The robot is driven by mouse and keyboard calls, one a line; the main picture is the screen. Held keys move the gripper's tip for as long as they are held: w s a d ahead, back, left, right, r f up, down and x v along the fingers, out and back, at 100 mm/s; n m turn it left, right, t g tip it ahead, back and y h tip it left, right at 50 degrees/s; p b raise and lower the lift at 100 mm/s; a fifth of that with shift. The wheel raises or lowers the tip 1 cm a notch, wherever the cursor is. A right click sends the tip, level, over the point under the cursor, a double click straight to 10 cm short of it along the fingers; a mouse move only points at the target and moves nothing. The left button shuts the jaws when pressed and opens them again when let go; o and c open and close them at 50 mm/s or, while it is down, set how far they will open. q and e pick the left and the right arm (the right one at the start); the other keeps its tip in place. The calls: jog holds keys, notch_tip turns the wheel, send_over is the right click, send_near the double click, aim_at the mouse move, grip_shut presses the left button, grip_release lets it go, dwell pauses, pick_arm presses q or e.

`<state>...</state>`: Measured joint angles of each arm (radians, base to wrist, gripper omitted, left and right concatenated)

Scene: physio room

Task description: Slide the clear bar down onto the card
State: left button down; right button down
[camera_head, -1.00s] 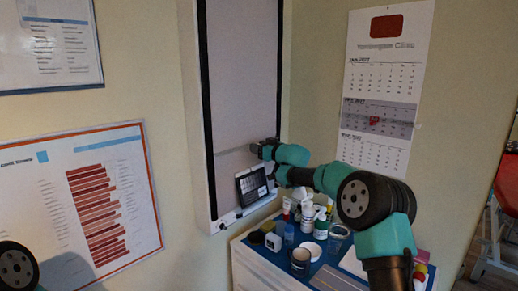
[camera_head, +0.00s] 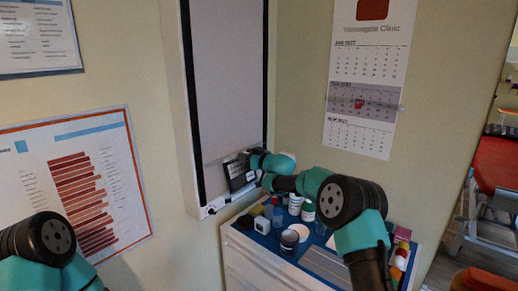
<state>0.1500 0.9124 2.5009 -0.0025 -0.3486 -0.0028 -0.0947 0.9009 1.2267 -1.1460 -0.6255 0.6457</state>
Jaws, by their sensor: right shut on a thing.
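The card (camera_head: 237,174) is a dark sheet with paler marks, low on the tall pale wall panel (camera_head: 224,85). The clear bar (camera_head: 228,157) is a thin, faint strip across the panel, at about the height of the card's top edge. I cannot tell whether it touches the card. My right gripper (camera_head: 250,158) is shut on the bar's right part, close to the card's upper right, and hides that end. My left gripper is outside the picture; only part of my left arm shows at the lower left.
A cabinet (camera_head: 238,262) below the panel carries bottles, cups and small boxes, close under my right arm. A calendar (camera_head: 366,75) hangs on the wall to the right. A chart (camera_head: 78,180) hangs to the left. A red padded seat (camera_head: 497,165) is at the far right.

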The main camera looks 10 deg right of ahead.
jog(key=c, duration=0.6)
grip_release()
jog(key=v, duration=1.7)
jog(key=shift+s+d, duration=0.2)
